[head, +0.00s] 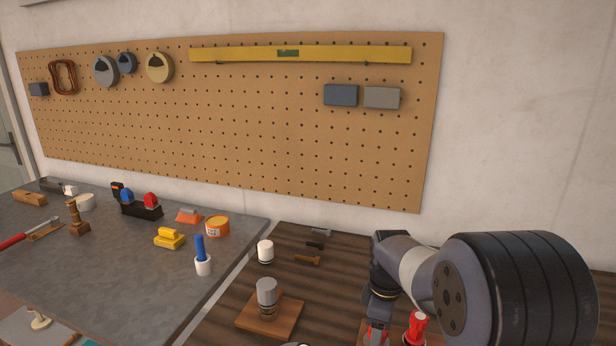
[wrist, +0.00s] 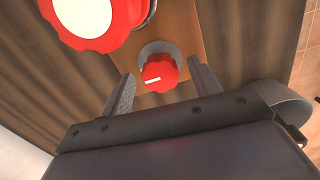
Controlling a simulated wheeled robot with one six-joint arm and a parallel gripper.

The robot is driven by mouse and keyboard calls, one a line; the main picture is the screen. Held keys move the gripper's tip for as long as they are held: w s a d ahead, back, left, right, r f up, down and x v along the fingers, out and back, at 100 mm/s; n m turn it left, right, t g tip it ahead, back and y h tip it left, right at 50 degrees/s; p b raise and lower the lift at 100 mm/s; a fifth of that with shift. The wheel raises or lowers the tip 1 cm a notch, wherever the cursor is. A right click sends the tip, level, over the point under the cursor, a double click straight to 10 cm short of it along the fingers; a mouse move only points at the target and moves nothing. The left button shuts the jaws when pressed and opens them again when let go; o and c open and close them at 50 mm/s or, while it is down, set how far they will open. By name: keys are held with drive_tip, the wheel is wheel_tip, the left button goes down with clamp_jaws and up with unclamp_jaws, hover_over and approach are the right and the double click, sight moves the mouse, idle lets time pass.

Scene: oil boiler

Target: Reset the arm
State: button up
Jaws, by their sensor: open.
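My gripper (wrist: 158,84) shows in the wrist view with its two fingers apart. A small red knob (wrist: 159,74) with a white mark sits between the fingers, on a grey round base. I cannot tell whether the fingers touch it. A larger red knob with a white face (wrist: 97,18) is close by at the upper left of the wrist view. In the head view my arm reaches down at the lower right. A red knob (head: 418,322) shows beside it, and the gripper's fingertips are hidden there.
A wooden block with a grey cylinder (head: 267,290) stands left of my arm on the dark wooden table (head: 232,302). A white cylinder (head: 265,251) and small parts are behind it. A grey bench (head: 130,275) with several tools is at the left. A pegboard (head: 250,130) hangs behind.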

drive_tip(key=n+b, duration=0.1)
drive_tip(key=n, duration=0.3)
drive_tip(key=shift+n, duration=0.4)
drive_tip(key=shift+n+b, duration=0.5)
drive_tip(key=shift+n, duration=1)
drive_tip(key=shift+r, duration=0.1)
